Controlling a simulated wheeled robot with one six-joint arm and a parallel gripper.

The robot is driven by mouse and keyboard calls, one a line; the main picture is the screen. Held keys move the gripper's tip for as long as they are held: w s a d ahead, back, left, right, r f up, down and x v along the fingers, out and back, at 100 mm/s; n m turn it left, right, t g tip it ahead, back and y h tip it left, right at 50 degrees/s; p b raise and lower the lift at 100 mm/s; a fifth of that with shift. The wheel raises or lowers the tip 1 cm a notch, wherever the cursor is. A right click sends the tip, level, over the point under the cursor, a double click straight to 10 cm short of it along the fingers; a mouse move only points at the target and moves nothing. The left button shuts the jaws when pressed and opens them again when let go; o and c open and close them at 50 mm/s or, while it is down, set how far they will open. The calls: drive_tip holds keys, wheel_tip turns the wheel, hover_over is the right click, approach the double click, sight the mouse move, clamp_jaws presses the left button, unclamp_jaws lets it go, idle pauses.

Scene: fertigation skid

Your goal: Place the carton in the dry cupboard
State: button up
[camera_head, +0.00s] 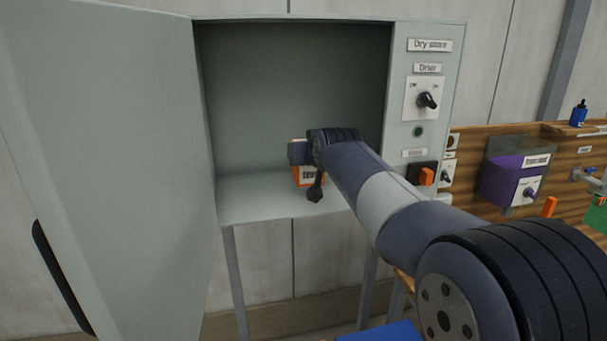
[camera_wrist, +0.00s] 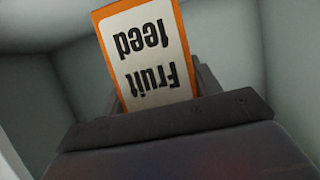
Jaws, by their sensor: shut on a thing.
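The dry cupboard (camera_head: 232,203) stands with its door (camera_head: 110,150) swung open to the left. Its inside is empty apart from my gripper and the carton. The carton (camera_head: 308,180) is orange and white, inside the cupboard just above or on its floor; I cannot tell if it touches. Most of it is hidden behind my wrist in the head view. In the wrist view the carton (camera_wrist: 150,55) shows an upside-down "Fruit feed" label and sits tilted between the jaws. My gripper (camera_wrist: 155,100) is shut on the carton.
A control panel (camera_head: 428,120) with a "Dry" label, a knob and a dark lamp is right of the opening. Free room lies around the carton inside the cupboard.

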sight(308, 173)
drive_tip(key=shift+f+p, duration=0.3)
drive_tip(key=shift+f, duration=2.25)
drive_tip(key=shift+f, duration=0.1)
drive_tip(key=o, duration=1.2)
drive_tip(key=b+v, duration=0.3)
drive_tip(key=v, duration=0.9)
